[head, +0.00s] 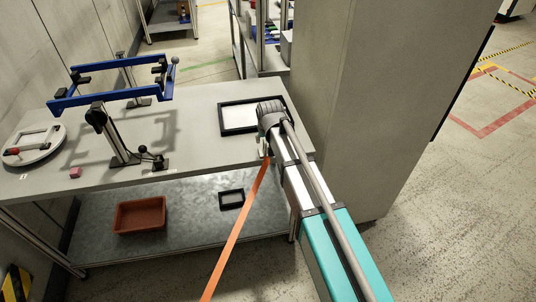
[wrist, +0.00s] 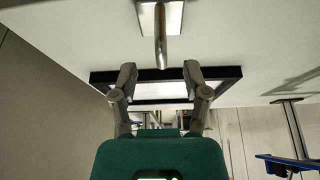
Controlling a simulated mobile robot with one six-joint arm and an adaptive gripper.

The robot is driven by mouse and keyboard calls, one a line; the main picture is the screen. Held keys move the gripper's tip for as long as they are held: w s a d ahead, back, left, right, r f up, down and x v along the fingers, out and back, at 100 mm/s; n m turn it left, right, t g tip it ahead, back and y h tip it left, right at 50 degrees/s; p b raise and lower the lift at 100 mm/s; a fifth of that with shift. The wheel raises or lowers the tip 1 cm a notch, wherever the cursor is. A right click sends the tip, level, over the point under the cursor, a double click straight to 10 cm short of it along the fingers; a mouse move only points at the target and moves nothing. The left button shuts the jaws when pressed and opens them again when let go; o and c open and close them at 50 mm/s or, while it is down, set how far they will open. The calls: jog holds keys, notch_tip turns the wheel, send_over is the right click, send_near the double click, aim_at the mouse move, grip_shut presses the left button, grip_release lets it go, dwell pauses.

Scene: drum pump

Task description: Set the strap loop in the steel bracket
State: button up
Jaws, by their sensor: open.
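An orange strap (head: 236,232) runs from beside my arm at the table's front edge down to the bottom of the head view. Its loop end cannot be made out. In the wrist view, a steel plate with a round rod (wrist: 160,50) stands out beyond my fingers; it may be the steel bracket. A small pale metal part (head: 263,146) shows at the strap's top end in the head view, partly hidden by my arm.
A black-framed white tray (head: 224,118) lies on the table (head: 195,140) beyond my gripper. A blue frame on stands (head: 110,94), a grey ring with a red handle (head: 33,143) and a pink block (head: 75,173) are to the left. An orange-brown bin (head: 140,216) sits below.

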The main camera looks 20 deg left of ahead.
aim_at(265, 140)
jog(key=shift+b+x, duration=1.75)
jog(key=shift+x, duration=0.5)
grip_shut()
